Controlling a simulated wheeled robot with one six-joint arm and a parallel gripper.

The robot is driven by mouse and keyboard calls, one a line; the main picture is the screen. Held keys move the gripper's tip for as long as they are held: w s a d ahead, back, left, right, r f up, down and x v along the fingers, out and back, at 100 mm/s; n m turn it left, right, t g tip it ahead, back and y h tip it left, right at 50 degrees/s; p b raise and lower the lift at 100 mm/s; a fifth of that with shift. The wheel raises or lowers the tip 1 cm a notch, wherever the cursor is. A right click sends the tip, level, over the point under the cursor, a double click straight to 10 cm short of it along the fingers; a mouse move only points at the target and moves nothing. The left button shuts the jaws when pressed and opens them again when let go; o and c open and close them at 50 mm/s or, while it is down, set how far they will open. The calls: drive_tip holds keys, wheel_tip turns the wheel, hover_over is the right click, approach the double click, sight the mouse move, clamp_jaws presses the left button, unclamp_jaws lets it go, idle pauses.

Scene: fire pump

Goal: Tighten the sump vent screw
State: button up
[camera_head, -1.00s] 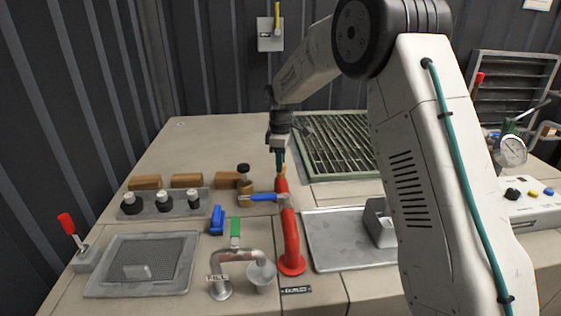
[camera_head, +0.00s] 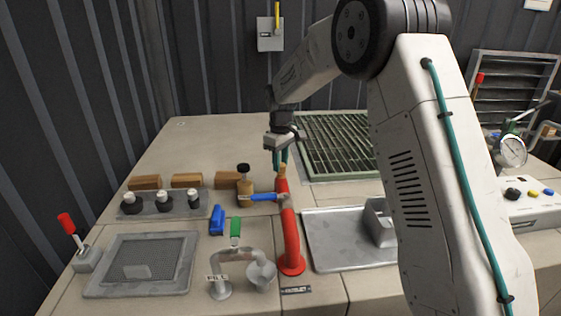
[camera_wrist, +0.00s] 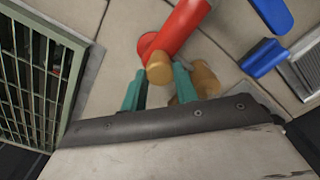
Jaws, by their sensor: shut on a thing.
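A small brass screw head (camera_head: 282,170) sits at the top end of the red pipe (camera_head: 289,235), and I take it for the sump vent screw. In the wrist view the rounded brass head (camera_wrist: 159,68) lies between the teal fingertips, in front of the red pipe (camera_wrist: 181,27). My gripper (camera_head: 280,164) points down from above, its two fingers shut on this brass head. The fingers partly hide the screw in the head view. How far it is screwed in cannot be told.
A grey bent pipe with a green handle (camera_head: 235,228) is in front. A green grating (camera_head: 345,140) lies behind right, a metal tray (camera_head: 335,245) at right.

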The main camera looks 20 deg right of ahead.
drive_tip(key=m, duration=0.4)
drive_tip(key=shift+m, duration=0.3)
drive_tip(key=m, duration=0.5)
drive_tip(key=shift+r, duration=0.1)
drive_tip(key=m, duration=0.5)
drive_tip(key=shift+d+m, duration=0.1)
drive_tip(key=shift+m, duration=0.3)
drive_tip(key=m, duration=0.4)
drive_tip(key=shift+m, duration=0.4)
drive_tip(key=o, duration=1)
drive_tip(key=shift+c, duration=0.2)
